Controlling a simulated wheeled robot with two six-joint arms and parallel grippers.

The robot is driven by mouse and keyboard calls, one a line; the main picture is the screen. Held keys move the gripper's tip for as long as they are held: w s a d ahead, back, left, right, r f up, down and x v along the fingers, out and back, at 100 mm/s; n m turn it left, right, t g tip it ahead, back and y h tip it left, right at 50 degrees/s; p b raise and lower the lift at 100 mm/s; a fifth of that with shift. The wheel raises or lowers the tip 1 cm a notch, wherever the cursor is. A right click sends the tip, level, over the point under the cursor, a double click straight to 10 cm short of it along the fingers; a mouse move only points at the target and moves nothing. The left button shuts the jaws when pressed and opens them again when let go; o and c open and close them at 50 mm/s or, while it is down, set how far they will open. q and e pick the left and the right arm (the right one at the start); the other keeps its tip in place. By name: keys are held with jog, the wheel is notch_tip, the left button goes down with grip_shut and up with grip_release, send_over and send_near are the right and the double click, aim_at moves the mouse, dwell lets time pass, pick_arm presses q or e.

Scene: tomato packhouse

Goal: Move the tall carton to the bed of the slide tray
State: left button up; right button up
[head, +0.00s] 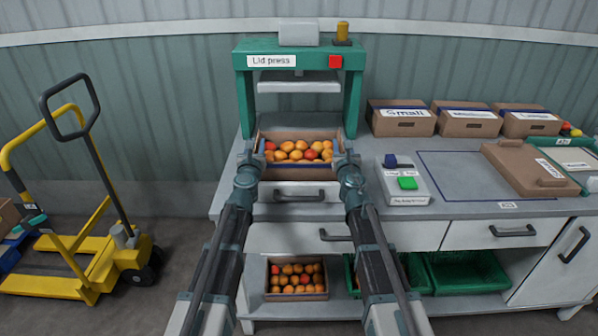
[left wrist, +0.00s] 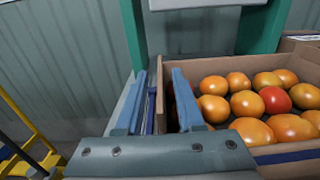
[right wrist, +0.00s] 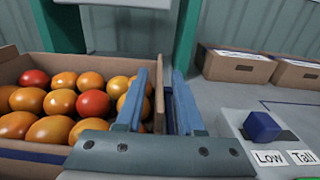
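The tall carton (head: 296,170), brown with a blue band and full of orange and red tomatoes, is in front of the lid press opening. My left gripper (head: 249,163) is at its left wall, one finger inside and one outside; the left wrist view shows that wall between the fingers (left wrist: 160,100). My right gripper (head: 348,163) straddles the right wall the same way, as the right wrist view shows (right wrist: 163,100). The slide tray (head: 270,190), pale with a dark handle, is below the carton. Its bed is mostly hidden, so contact is unclear.
The green lid press (head: 355,90) stands behind the carton. A control box (head: 405,185) with a green button is to the right. Several closed cartons (head: 400,122) line the bench back. A brown lid (head: 525,165) lies right. A yellow pallet truck (head: 100,275) stands left.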

pick_arm(q)
jog(key=s, duration=1.2)
pick_arm(e)
jog(key=s, duration=1.2)
